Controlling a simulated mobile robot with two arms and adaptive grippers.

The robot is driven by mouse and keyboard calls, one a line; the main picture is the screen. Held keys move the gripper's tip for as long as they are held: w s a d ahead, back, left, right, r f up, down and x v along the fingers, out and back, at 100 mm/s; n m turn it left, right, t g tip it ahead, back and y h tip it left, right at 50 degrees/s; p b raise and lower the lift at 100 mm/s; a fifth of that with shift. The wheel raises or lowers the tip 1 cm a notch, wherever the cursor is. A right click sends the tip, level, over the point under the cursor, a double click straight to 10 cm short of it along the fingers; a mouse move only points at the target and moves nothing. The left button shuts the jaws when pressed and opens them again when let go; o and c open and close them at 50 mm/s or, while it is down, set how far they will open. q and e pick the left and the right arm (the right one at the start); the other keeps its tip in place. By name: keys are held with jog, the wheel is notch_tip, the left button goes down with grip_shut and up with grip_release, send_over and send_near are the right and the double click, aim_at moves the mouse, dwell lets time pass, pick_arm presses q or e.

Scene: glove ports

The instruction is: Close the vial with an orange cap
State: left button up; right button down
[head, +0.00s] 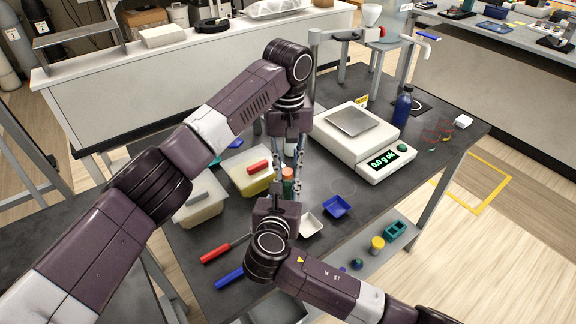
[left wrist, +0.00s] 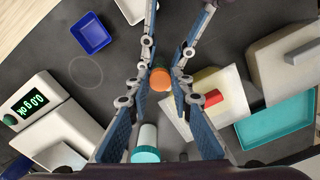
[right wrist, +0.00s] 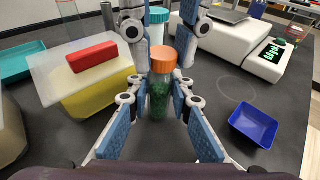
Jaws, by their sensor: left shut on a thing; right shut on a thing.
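The vial (right wrist: 159,100) is clear with dark green contents and stands upright in the right wrist view. My right gripper (right wrist: 160,106) is shut on its body from the near side. The orange cap (right wrist: 163,58) sits at the top of the vial, in line with it; I cannot tell whether it is fully seated. My left gripper (head: 289,163) points down from above and is shut on the cap, which shows between its fingertips in the left wrist view (left wrist: 160,79). In the head view the cap (head: 288,173) shows, but the vial is mostly hidden by my right gripper.
A white bottle with a teal cap (left wrist: 146,154) stands close behind. A yellow-filled box with a red item (head: 257,167) is on the left. A scale (head: 357,141), blue tray (head: 337,206), white tray (head: 311,223) and blue bottle (head: 402,106) are on the right. Red and blue handled tools lie in front.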

pick_arm(q)
jog(key=m, duration=0.7)
jog(key=shift+a, duration=0.1)
jog(key=m, duration=0.5)
jog(key=shift+m, duration=0.3)
jog(key=m, duration=0.7)
jog(key=shift+w+a, duration=0.1)
jog(key=shift+w, duration=0.1)
jog(key=m, duration=1)
jog(key=shift+w+m, duration=0.15)
jog(key=shift+m, duration=0.15)
jog(key=m, duration=1)
jog(key=shift+d+m, duration=0.25)
jog(key=shift+m, duration=0.15)
jog(key=m, duration=0.4)
